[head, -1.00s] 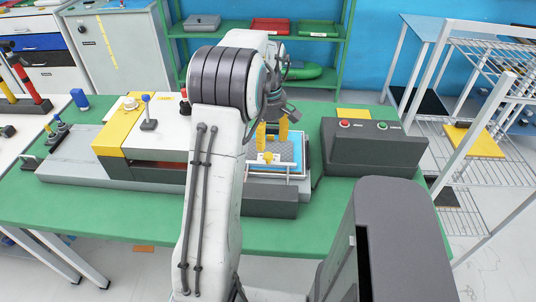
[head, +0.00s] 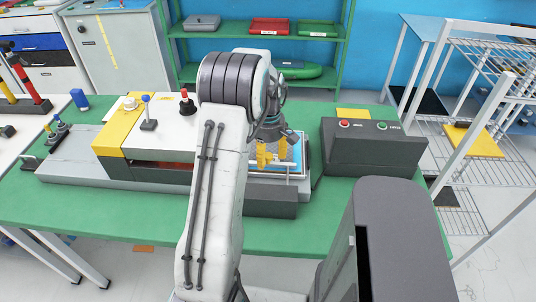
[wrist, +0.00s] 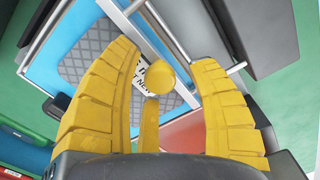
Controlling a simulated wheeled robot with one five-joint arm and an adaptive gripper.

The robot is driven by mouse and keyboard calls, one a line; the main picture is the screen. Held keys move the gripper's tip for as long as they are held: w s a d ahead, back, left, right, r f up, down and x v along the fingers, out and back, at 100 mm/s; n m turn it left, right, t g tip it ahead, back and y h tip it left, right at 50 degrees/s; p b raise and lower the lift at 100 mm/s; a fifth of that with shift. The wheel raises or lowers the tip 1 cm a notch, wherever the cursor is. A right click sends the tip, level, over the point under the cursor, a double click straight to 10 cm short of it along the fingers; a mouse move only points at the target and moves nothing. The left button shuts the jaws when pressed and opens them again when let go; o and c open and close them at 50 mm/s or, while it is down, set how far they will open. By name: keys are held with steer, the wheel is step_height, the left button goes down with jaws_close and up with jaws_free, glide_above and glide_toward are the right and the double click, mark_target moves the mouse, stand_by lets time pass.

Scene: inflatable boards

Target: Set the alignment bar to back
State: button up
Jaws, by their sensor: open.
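The alignment bar shows in the head view as a thin silver bar (head: 284,178) across the blue-edged bed (head: 299,151) of the machine on the green table. My gripper (head: 271,156) is open, pointing down over the bed, with one finger on each side of the knob. I see a gap to both fingertips. In the wrist view, a grey quilted pad (wrist: 95,62) with a partly hidden white label lies beyond the knob. My arm hides part of the machine.
A dark control box (head: 374,147) with red and green buttons stands right of the bed. A yellow and white machine housing (head: 119,134) with blue and red-black levers is on the left. Green table (head: 110,205) is clear in front. A wire rack (head: 478,145) stands at right.

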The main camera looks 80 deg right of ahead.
steer(key=shift+c, duration=0.2)
jaws_close()
